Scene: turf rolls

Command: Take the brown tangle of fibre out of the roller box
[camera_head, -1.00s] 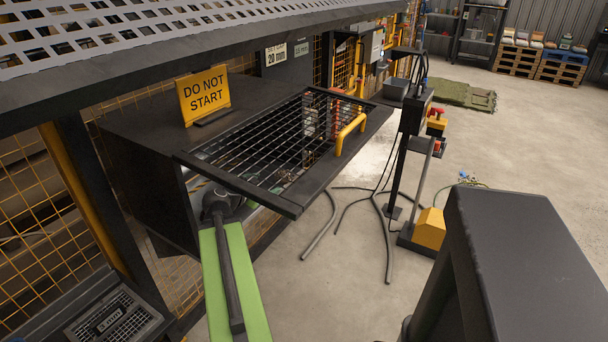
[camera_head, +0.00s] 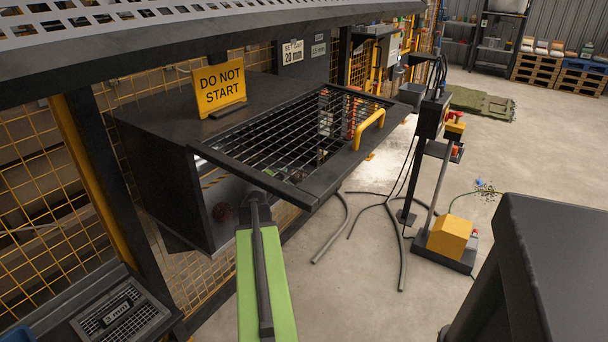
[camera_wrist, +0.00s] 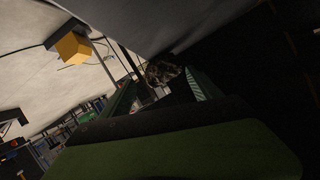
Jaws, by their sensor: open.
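The roller box (camera_head: 150,135) is a dark box with an open front and a black grid lid (camera_head: 270,135) with a yellow handle (camera_head: 370,127). In the wrist view the tangle (camera_wrist: 163,72) is a rough brown clump framed by the tips of my two green fingers. My gripper (camera_wrist: 160,84) is open. I cannot tell whether the tangle is between the tips or just beyond them. In the head view the fingers are hidden by the arm and lid.
A yellow "DO NOT START" sign (camera_head: 219,87) stands on the box top. Yellow mesh fencing (camera_head: 50,190) is at the left. A stand with a yellow block (camera_head: 449,236) and loose grey hoses (camera_head: 400,250) are on the floor at right. Open floor lies beyond.

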